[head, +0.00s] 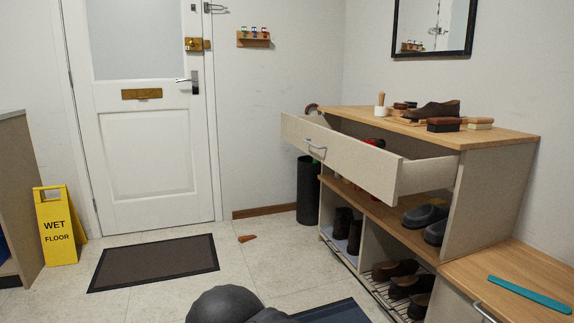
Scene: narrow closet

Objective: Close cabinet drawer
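The cabinet (495,180) stands against the right wall, with a wooden top and open shoe shelves below. Its top drawer (345,160) is pulled well out towards the left of the picture. Something red lies inside the drawer, mostly hidden by the front. A dark rounded part at the bottom edge looks like part of my arm. My gripper cannot be made out in this view.
A brown shoe (433,110) and brushes stand on the cabinet top. A low wooden bench (520,290) with a teal strip adjoins the cabinet. A black bin (309,190) stands behind the drawer. A yellow wet-floor sign (60,225) and a dark doormat (153,262) are left. Floor before the cabinet is mostly clear.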

